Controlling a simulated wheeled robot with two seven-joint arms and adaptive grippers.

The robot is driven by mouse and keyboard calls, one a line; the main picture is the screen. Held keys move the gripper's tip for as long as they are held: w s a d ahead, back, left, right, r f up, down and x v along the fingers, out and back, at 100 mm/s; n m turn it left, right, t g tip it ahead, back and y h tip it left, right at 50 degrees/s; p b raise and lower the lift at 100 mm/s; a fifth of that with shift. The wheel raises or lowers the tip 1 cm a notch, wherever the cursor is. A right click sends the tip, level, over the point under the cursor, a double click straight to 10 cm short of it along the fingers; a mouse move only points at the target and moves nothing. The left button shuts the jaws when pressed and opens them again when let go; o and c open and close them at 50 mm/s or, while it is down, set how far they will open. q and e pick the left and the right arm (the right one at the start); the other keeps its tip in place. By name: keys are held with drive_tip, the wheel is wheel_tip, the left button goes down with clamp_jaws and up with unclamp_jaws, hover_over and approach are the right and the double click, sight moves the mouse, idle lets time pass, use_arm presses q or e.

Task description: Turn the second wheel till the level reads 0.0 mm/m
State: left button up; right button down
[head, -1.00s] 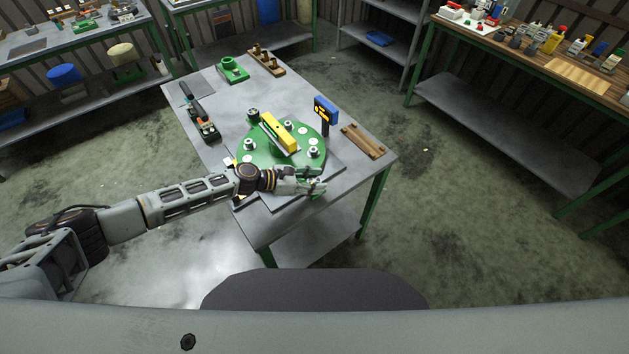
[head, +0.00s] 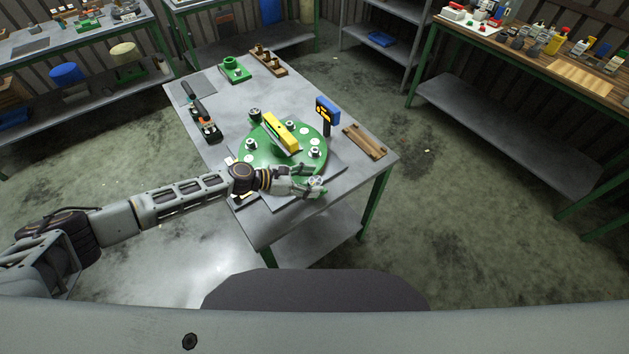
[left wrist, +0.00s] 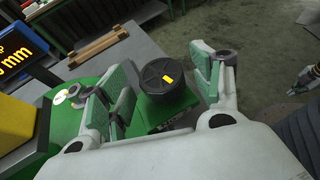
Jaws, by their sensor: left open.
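The green round plate (head: 262,152) lies on the table with the yellow level (head: 281,132) across it. A blue display (head: 327,106) stands at its back right. It also shows cut off at the left edge of the left wrist view (left wrist: 18,52); "mm" is legible, the full reading is not. My left gripper (head: 312,186) is at the plate's front edge, fingers apart. In the left wrist view, a black wheel (left wrist: 165,84) with a yellow mark lies between the open fingers (left wrist: 165,88), with visible gaps on both sides. The fingers largely hide this wheel in the head view.
A wooden rack (head: 364,142) lies right of the plate. Dark tools (head: 206,124) lie to the left, and a green part (head: 234,69) stands at the back. In the left wrist view, a small grey jointed part (left wrist: 304,79) at the right edge may be my right gripper.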

use_arm(q)
drive_tip(key=v, duration=1)
drive_tip(key=shift+a, duration=0.15)
use_arm(e)
drive_tip(key=shift+a, duration=0.2)
idle(0.5)
